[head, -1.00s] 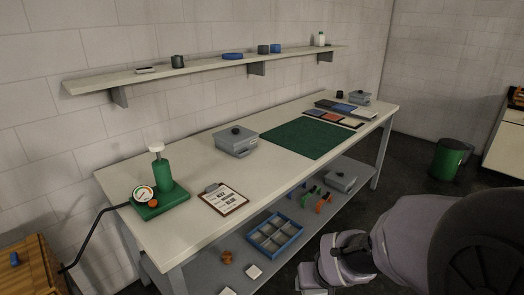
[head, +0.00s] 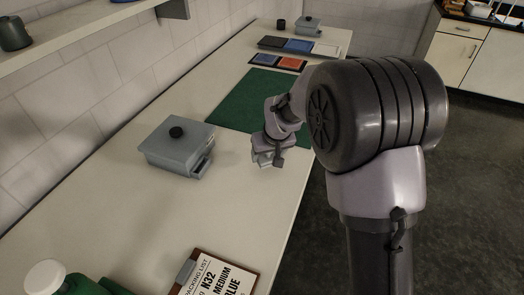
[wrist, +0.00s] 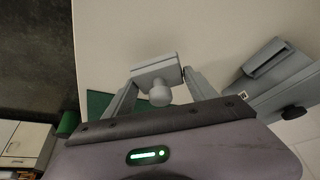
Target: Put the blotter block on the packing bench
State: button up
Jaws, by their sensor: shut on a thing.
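My gripper (wrist: 160,80) is shut on the blotter block (wrist: 157,72), a small pale grey block with a rounded knob, which sits between the two fingers in the wrist view. In the head view my gripper (head: 268,150) is over the near side of the packing bench (head: 110,180), a long pale top. It is right of a grey lidded box and by the near corner of a green mat. The block is small and partly hidden by the gripper there. I cannot tell whether its underside touches the bench top.
The grey box with a black knob (head: 178,148) stands close to the left of my gripper. The green mat (head: 235,100), coloured pads (head: 277,62) and another grey box (head: 307,24) lie farther back. A packing-list clipboard (head: 215,275) is at the front. Bare bench lies between clipboard and gripper.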

aim_at(262, 156)
jog(key=w, duration=0.1)
jog(key=w+a, duration=0.1)
jog(key=w, duration=0.1)
jog(key=shift+a+f, duration=0.25)
jog(key=shift+a, duration=0.1)
notch_tip(262, 156, down, 3)
jog(key=shift+f+b, duration=0.2)
jog(key=shift+b, duration=0.85)
jog(key=shift+f, duration=0.15)
jog(key=o, duration=1.4)
